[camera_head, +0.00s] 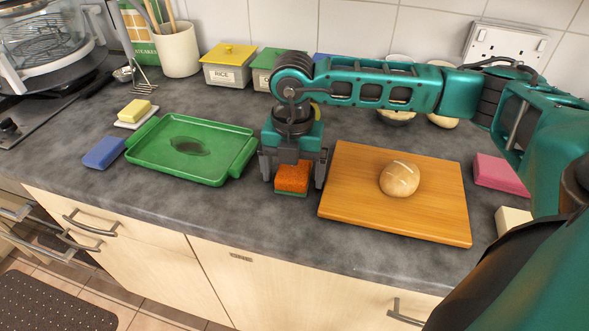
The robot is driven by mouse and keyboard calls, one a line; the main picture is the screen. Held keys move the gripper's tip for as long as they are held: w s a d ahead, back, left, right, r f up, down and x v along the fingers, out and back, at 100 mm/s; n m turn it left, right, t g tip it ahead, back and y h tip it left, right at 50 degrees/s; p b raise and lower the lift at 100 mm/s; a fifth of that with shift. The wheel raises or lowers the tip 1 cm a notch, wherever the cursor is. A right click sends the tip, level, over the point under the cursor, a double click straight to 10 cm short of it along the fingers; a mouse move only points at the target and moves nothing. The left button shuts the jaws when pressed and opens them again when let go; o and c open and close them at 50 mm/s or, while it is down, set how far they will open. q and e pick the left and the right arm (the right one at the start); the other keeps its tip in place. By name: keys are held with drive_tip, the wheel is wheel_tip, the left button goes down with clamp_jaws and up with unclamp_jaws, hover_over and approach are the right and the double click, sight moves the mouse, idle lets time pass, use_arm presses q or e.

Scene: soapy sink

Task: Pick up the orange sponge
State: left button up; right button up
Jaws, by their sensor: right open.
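The orange sponge (292,178), with a green underside, lies on the grey worktop between the green tray and the wooden board. My right gripper (293,183) points down over it, with one finger on each side of the sponge. The gripper is open, and I cannot tell whether either finger touches the sponge. The back of the sponge is hidden under the gripper's body. My left gripper is not in view.
The green tray (142,155) is left of the gripper. The wooden board (345,190) with a bread loaf (399,178) is close on the right. A blue sponge (103,153) and a pink block (499,174) lie farther out. The worktop's front strip is clear.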

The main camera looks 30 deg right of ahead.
sight(293, 171)
drive_tip(key=shift+c, duration=0.3)
drive_tip(key=c, duration=1)
drive_tip(key=shift+o, duration=0.2)
drive_tip(key=shift+r, duration=0.1)
wheel_tip(293, 171, up, 20)
drive_tip(key=shift+p, duration=0.45)
drive_tip(key=o, duration=0.4)
drive_tip(key=c, duration=0.3)
drive_tip(key=shift+c, duration=0.2)
